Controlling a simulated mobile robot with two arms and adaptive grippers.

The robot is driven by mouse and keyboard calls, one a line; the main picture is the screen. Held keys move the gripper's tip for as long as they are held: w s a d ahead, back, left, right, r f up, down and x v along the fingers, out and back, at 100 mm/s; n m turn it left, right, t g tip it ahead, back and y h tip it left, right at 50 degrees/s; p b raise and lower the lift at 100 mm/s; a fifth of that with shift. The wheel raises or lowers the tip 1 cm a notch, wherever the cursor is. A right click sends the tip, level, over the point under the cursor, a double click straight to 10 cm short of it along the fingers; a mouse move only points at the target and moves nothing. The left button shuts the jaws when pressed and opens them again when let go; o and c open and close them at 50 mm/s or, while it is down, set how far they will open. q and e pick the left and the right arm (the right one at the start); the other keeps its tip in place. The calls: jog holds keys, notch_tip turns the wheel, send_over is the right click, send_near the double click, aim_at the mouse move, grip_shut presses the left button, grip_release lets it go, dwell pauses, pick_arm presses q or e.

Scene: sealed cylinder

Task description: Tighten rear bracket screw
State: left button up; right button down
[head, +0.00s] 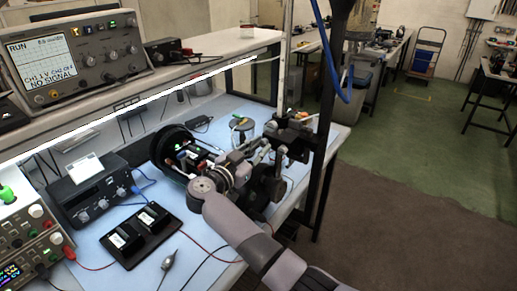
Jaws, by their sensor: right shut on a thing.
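A black round housing (168,143) lies on its side on the blue bench mat, with its open front showing a board and a small green light inside. My right arm reaches in from the bottom right, and its wrist crosses in front of the housing. My right gripper (262,150) is to the right of the housing, beside a dark vise-like fixture (291,132). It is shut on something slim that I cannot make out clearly. The rear bracket and its screw are too small or hidden to tell. My left gripper is not in view.
A black tray (137,236) with two dark modules and a grey pointed tool (168,262) lie on the mat. Instruments (88,192) stand at the left, an oscilloscope (75,52) on the shelf above. A dark post and blue hose rise at the right bench edge.

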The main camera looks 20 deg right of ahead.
jog(key=c, duration=1.4)
grip_release()
jog(key=shift+a, duration=0.1)
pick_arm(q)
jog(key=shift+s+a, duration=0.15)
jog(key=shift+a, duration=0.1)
pick_arm(e)
jog(key=shift+r, duration=0.1)
